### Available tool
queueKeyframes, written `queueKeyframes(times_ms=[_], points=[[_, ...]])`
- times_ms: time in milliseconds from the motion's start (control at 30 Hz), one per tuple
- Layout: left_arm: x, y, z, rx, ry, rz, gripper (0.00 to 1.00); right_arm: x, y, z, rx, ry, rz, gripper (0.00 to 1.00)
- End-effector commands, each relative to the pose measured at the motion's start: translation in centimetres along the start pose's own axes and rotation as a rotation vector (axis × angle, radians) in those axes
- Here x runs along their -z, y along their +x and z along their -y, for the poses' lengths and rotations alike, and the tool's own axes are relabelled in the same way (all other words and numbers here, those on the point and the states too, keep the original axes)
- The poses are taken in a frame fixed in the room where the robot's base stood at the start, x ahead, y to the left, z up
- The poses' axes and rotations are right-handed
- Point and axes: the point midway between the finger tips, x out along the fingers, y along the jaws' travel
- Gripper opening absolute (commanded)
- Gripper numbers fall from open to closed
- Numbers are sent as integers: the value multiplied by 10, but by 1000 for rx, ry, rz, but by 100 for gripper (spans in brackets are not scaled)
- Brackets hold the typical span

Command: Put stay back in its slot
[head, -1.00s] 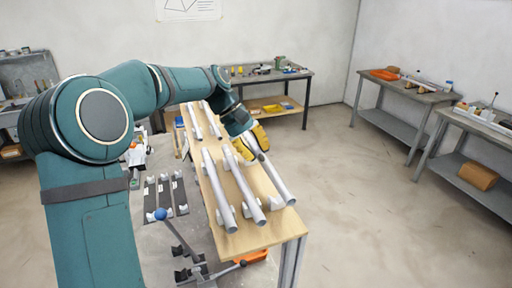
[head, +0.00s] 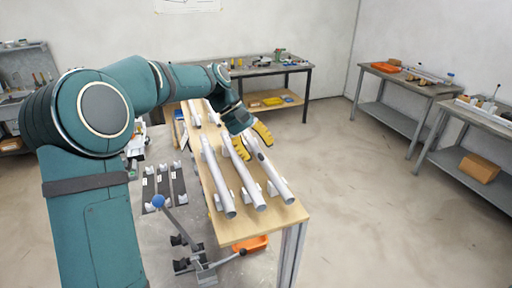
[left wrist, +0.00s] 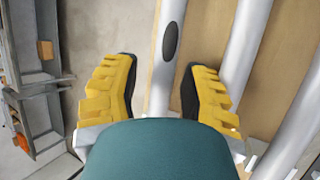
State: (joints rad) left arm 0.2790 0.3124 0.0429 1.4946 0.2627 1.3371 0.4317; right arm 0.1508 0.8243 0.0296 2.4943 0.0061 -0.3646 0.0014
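Several grey metal tubes lie lengthwise on a light wooden board. The rightmost front tube (head: 276,179), which has a dark oval mark, lies at the board's right side; its near end is by a white holder (head: 272,189). My left gripper (head: 258,151) is over this tube's far part, its yellow fingers spread to either side. In the left wrist view the marked tube (left wrist: 169,45) runs between the open fingers (left wrist: 160,64), with gaps visible on both sides. The teal wrist housing hides the tube's lower part there. My right gripper is out of view.
Two more tubes (head: 250,188) (head: 219,185) lie close to the left on the wooden board (head: 240,230). A clamp with a blue knob (head: 158,201) and dark strips (head: 164,186) are on the grey table left of it. Open floor lies to the right.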

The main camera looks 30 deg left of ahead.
Motion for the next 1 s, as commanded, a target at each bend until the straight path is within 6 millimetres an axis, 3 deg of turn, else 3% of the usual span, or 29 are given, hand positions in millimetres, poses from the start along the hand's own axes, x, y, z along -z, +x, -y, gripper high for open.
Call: queueKeyframes(times_ms=[233,367,800,1000], points=[[1,-1,2,3,-4,0,45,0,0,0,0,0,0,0],[2,-11,2,3,-4,-2,45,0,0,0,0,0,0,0],[1,-95,0,1,-2,-3,45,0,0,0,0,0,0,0],[0,-115,-1,1,-1,-1,45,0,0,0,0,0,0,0]])
